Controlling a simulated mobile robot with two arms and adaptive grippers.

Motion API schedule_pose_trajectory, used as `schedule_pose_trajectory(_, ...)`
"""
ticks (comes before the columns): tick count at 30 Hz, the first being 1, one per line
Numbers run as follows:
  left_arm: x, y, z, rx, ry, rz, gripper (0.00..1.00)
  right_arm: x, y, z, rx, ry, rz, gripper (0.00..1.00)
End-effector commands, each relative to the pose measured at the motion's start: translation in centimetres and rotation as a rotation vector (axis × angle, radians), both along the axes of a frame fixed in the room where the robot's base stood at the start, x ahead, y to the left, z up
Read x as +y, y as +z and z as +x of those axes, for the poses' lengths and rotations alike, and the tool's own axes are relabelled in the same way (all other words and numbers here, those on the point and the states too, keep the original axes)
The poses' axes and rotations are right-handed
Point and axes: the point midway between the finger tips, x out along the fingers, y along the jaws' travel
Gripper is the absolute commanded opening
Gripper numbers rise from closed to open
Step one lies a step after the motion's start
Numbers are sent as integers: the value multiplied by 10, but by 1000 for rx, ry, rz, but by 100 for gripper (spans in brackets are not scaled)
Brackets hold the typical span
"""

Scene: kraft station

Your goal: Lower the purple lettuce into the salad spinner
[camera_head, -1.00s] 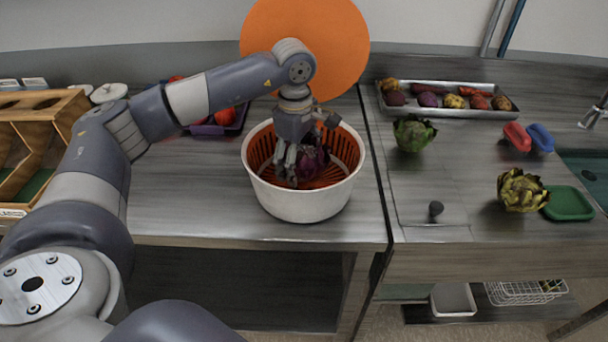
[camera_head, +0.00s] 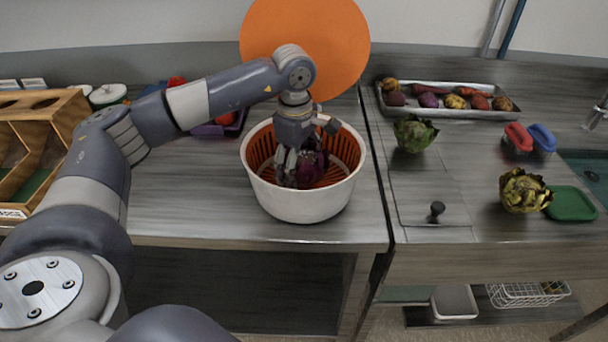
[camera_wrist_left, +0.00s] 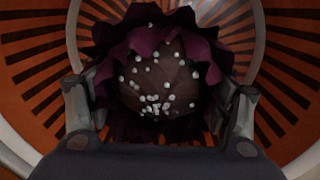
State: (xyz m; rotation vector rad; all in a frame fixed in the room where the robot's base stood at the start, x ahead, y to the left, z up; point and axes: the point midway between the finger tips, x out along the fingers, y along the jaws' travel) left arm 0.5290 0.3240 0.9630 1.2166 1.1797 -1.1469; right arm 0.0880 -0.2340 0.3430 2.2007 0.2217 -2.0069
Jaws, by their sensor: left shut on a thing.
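The purple lettuce (camera_head: 312,167) is a dark purple, leafy head with pale dots in its middle. It is inside the salad spinner (camera_head: 305,205), a white round bowl with an orange slotted basket, on the counter. My left gripper (camera_head: 298,180) reaches down into the basket and is shut on the lettuce. In the left wrist view, the lettuce (camera_wrist_left: 158,75) sits between the two fingers, with the orange basket (camera_wrist_left: 45,70) around it. Whether the lettuce touches the basket floor is hidden. My right gripper is not in view.
A large orange disc (camera_head: 305,40) stands behind the spinner. A metal tray (camera_head: 450,112) of vegetables, a green artichoke (camera_head: 414,134), a yellowish artichoke (camera_head: 524,190) and a green dish (camera_head: 571,204) are to the right. A wooden rack (camera_head: 40,135) is at left.

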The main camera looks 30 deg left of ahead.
Motion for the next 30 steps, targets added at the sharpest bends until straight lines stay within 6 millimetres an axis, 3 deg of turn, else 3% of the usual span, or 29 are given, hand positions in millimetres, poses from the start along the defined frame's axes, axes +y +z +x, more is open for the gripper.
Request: schedule_pose_trajectory(30,0,-16,0,-1,0,0,47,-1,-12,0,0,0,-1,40)
